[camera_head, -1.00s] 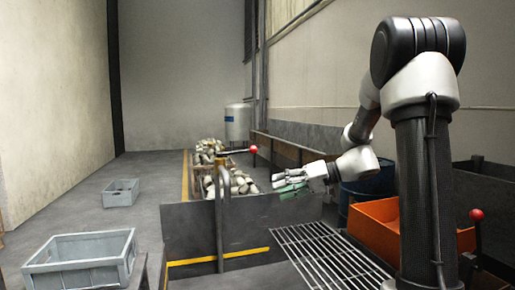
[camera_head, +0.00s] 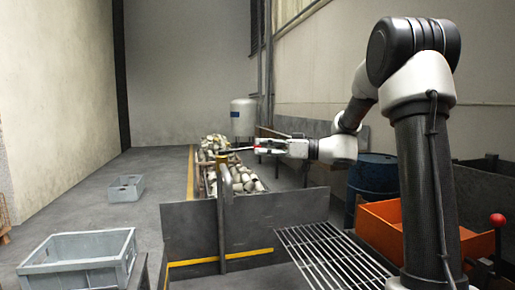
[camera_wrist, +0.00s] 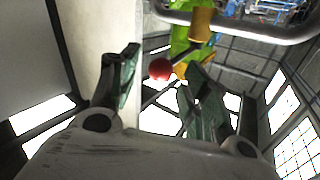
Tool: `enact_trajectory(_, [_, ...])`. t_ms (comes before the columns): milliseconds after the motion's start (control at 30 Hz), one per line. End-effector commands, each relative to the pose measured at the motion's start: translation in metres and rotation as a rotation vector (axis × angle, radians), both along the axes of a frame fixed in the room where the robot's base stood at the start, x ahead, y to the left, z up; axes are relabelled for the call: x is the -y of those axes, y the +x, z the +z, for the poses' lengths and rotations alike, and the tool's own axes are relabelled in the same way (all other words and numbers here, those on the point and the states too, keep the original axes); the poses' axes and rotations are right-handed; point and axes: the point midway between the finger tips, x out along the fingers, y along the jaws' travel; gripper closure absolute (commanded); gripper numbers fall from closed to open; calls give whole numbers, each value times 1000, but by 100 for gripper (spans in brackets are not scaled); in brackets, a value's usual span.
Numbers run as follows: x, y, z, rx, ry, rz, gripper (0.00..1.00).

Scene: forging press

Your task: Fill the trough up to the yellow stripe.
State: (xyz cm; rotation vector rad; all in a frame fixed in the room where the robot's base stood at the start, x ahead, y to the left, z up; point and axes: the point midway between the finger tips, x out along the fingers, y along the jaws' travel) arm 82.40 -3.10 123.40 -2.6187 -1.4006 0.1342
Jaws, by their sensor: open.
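The grey metal trough (camera_head: 272,208) stands in front of my base, with a yellow stripe (camera_head: 220,257) along its inside wall. I see no pieces in the visible part; the near bottom is out of view. A pile of short metal pieces (camera_head: 240,181) lies behind its back wall. A brassy post (camera_head: 222,220) rises at that wall and carries a lever. My gripper (camera_head: 258,147) is open at the lever's end, above the pile. In the wrist view, the lever's red knob (camera_wrist: 160,69) shows between the open fingers (camera_wrist: 163,85); I cannot tell whether they touch it.
A grate (camera_head: 320,250) lies right of the trough. An orange bin (camera_head: 380,235), a blue drum (camera_head: 373,175) and another red-knobbed lever (camera_head: 497,221) stand at right. Grey crates (camera_head: 80,262) (camera_head: 126,188) sit on the open floor at left.

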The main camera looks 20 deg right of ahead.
Motion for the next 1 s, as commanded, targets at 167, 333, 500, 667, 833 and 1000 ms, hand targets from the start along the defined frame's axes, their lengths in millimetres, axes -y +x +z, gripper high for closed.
enact_trajectory(167, [-19,12,0,0,0,2,53])
enact_trajectory(333, [-24,16,0,-1,0,-1,53])
enact_trajectory(500, [-24,16,0,-2,1,-1,53])
enact_trajectory(667, [-23,16,0,-2,1,-1,80])
enact_trajectory(833, [-23,17,0,-1,1,-4,100])
enact_trajectory(1000, [-22,16,0,-1,1,-10,100])
